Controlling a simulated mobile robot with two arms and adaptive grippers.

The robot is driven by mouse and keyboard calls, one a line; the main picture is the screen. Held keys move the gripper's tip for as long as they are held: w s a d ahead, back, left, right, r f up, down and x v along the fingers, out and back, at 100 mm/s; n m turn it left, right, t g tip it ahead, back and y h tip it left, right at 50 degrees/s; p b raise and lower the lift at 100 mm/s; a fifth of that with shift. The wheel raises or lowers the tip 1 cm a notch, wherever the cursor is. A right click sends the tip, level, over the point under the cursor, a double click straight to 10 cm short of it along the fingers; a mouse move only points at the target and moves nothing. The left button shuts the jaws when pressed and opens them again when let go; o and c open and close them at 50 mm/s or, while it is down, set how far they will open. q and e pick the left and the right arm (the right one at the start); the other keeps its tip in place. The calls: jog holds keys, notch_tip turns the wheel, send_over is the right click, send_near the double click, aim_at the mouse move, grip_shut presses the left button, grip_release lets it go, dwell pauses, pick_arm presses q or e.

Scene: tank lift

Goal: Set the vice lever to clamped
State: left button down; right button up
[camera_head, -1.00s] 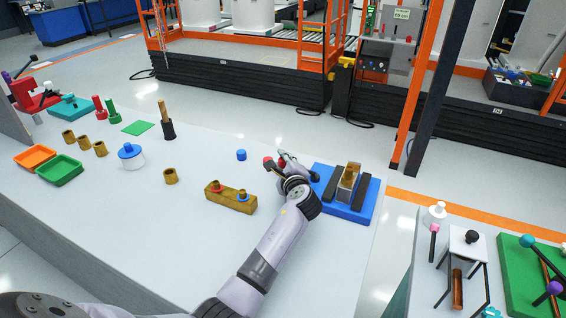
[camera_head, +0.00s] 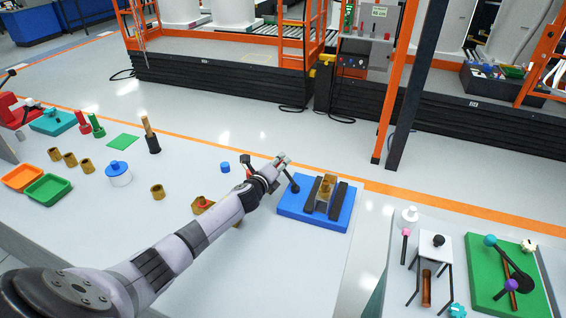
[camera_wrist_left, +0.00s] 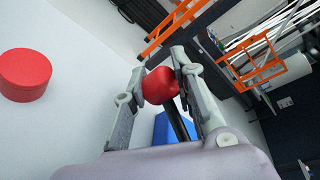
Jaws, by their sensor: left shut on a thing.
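The vice has a blue base (camera_head: 338,221), dark jaws and a brass-coloured block (camera_head: 325,192) between them. Its dark lever rises from a pivot (camera_head: 294,188) at the base's left side. My left gripper (camera_head: 281,160) is at the lever's upper end, above the base's back left corner. In the left wrist view its two fingers are on either side of the lever's red knob (camera_wrist_left: 159,85), shut on it. The dark rod (camera_wrist_left: 179,122) runs down behind the knob toward the blue base. My right gripper is not in view.
A red cylinder (camera_wrist_left: 25,75) stands beside the gripper in the left wrist view. A blue cylinder (camera_head: 225,167) is left of the gripper. A side table (camera_head: 380,306) with other fixtures stands at right.

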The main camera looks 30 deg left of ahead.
pick_arm(q)
jog(key=w+m+h, duration=0.1)
jog(key=h, duration=0.1)
jog(key=w+d+m+h+b, duration=0.1)
jog(key=shift+d+f+m+h+b, duration=0.1)
jog(key=shift+f+m+h+b, duration=0.05)
jog(key=shift+m+h+b, duration=0.2)
jog(key=d+m+h+b, duration=0.1)
jog(key=w+m+h+b, duration=0.1)
jog(key=h+b, duration=0.1)
jog(key=d+m+g+h+b, duration=0.1)
jog(key=b, duration=0.1)
jog(key=shift+w+d+f+m, duration=0.1)
jog(key=shift+w+d+m, duration=0.2)
jog(key=shift+w, duration=0.1)
jog(key=shift+w+d+m+g+h+b, duration=0.2)
jog(key=shift+d+m+g+h+b, duration=0.35)
jog(key=shift+h+b, duration=0.35)
jog(key=shift+r, duration=0.2)
jog(key=c, duration=1.3)
grip_release()
jog(key=shift+c, duration=0.2)
jog(key=shift+o, duration=0.2)
